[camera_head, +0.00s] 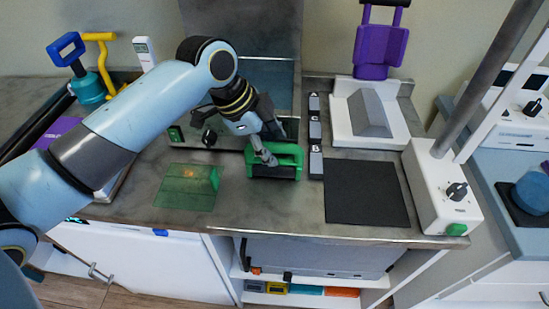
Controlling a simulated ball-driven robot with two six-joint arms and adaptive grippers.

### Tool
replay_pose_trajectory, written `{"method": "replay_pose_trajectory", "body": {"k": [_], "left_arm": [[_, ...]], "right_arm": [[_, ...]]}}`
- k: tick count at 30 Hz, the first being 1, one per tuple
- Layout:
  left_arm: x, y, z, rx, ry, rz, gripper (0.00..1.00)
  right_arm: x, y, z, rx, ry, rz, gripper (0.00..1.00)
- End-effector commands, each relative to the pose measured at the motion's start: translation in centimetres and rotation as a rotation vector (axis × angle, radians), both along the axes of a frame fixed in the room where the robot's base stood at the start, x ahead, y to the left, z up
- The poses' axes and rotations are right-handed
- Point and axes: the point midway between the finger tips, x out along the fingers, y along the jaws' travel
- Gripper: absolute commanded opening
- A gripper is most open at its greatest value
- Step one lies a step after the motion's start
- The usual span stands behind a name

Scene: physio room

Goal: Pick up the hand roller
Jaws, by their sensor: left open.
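A green frame with a dark bar along its front, which looks like the hand roller (288,152), lies on the grey counter (235,215) near the middle. My left arm comes in from the left, and my left gripper (266,157) is at the left part of the green frame. It is open, with its fingers pointing down. The fingers overlap the frame in this view, and I cannot tell whether they touch it. My right gripper is not in view.
A green translucent sheet (186,187) lies to the left. A black mat (365,191) lies to the right, beside a row of small lettered dark blocks (315,133). A white stand with a grey wedge (370,113) is behind. A white control box (440,188) stands at the right edge.

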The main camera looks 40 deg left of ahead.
Motion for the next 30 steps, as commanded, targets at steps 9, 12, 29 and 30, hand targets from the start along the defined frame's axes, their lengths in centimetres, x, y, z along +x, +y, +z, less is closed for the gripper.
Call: {"method": "replay_pose_trajectory", "body": {"k": [9,12,29,30], "left_arm": [[0.48,-0.31,-1.32,0.002,-0.001,0.000,0.48],[0.48,-0.30,-1.32,0.001,0.000,0.001,0.41],[0.48,-0.29,-1.26,0.002,-0.001,0.001,0.00],[0.48,-0.29,-1.26,0.001,-0.002,0.001,0.00]], "right_arm": [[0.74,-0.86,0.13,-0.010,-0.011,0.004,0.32],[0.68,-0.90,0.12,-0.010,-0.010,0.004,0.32],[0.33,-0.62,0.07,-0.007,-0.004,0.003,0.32],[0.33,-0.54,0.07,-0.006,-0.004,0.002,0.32]]}}
